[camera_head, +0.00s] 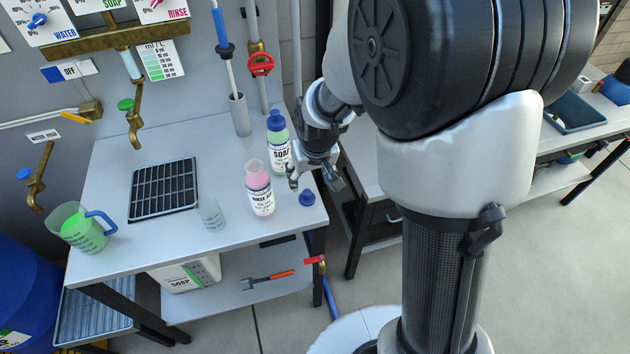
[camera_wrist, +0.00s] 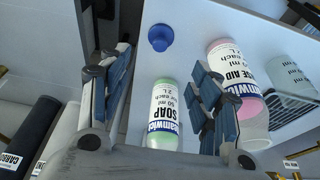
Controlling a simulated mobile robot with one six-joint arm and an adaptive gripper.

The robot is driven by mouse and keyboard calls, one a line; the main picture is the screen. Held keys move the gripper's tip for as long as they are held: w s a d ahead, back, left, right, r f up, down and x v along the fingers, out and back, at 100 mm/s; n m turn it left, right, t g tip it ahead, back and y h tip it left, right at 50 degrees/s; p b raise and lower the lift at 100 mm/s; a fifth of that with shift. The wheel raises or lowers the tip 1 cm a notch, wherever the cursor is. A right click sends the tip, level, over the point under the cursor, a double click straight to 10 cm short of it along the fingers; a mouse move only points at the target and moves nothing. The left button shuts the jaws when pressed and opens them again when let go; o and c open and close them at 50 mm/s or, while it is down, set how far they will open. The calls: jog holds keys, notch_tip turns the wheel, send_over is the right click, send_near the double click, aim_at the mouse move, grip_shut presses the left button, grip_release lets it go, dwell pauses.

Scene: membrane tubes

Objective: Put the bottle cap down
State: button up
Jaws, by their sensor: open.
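The blue bottle cap (camera_head: 307,198) rests on the white table near its right front corner. In the wrist view the cap (camera_wrist: 160,37) lies beyond the fingertips, with nothing touching it. My gripper (camera_head: 313,181) is open and empty, just above and behind the cap; its spread fingers also show in the wrist view (camera_wrist: 163,65). The pink rinse bottle (camera_head: 261,192) stands uncapped to the left of the gripper, and also shows in the wrist view (camera_wrist: 225,60). The green soap bottle (camera_head: 279,155) stands behind it with a blue cap on; its lower part shows between my fingers (camera_wrist: 165,115).
A small clear beaker (camera_head: 210,213) stands left of the rinse bottle. A black rack (camera_head: 164,188) and a jug of green liquid (camera_head: 84,230) are farther left. A grey tube holder (camera_head: 239,115) stands at the back. The table's right edge is close to the cap.

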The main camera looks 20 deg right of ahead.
jog(key=s+r, duration=0.8)
jog(key=r, duration=0.3)
jog(key=s+r, duration=0.3)
jog(key=s, duration=0.5)
jog(key=s+r+t, duration=0.1)
jog(key=s+r, duration=0.2)
jog(key=s, duration=0.5)
